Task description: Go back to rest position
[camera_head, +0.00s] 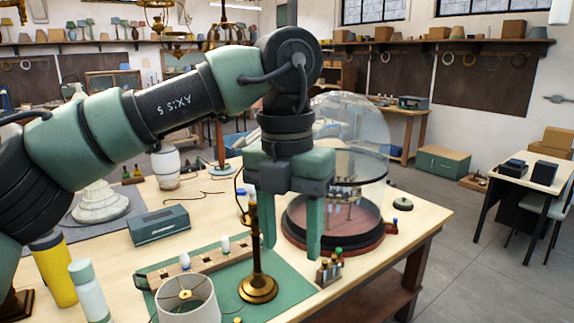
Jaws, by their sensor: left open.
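My left arm comes in from the left and reaches over the workbench (408,222). My left gripper (292,252) points down with its two green fingers apart, and nothing shows between them. Its fingers are in front of the glass dome (362,120) and its dark red round base (340,246). A brass lamp stand (258,288) stands on the green mat (292,298), just left of the fingers in the picture. I cannot tell whether the gripper touches it. My right gripper is not in view.
A white lampshade (188,300), a yellow tumbler (55,272), a pale bottle (88,292) and a teal box (158,225) stand on the left part of the bench. A wooden strip with bulbs (195,266) lies on the mat.

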